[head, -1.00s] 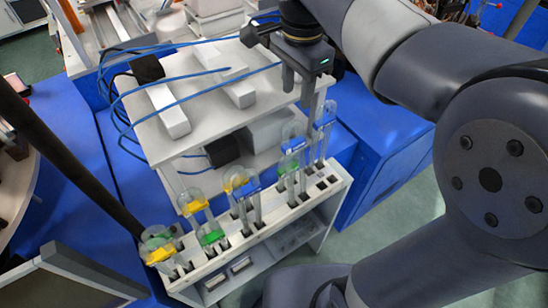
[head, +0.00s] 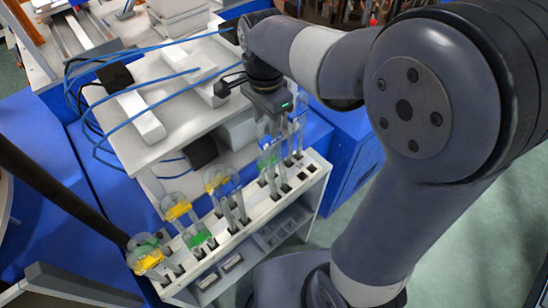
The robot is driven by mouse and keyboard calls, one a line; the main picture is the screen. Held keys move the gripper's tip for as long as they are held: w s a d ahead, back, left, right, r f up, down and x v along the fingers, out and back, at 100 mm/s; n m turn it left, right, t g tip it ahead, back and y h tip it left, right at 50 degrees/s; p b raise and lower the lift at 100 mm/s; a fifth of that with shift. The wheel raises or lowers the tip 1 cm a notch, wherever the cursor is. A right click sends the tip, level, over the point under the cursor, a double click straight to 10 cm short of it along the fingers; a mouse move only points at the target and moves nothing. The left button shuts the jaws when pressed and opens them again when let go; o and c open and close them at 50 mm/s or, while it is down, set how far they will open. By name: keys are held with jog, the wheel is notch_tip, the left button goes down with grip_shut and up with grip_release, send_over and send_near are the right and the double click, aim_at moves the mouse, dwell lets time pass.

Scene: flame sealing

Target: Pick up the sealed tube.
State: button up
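Several clear glass tubes with coloured bands stand in a white rack (head: 318,172). Which one is sealed cannot be told. My gripper (head: 278,124) points down over the far right end of the rack, close to the rightmost blue-banded tubes. Its body and the tubes overlap its fingers, so whether it touches or holds a tube is unclear.
A white bench (head: 150,155) with pale bars and blue cables stands behind the rack. A dark pole (head: 70,200) slants in from the left towards the rack's near end. Green floor (head: 400,230) lies open on the right.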

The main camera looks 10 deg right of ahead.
grip_shut()
dwell(0.3)
jog(key=shift+r, duration=0.1)
dwell(0.4)
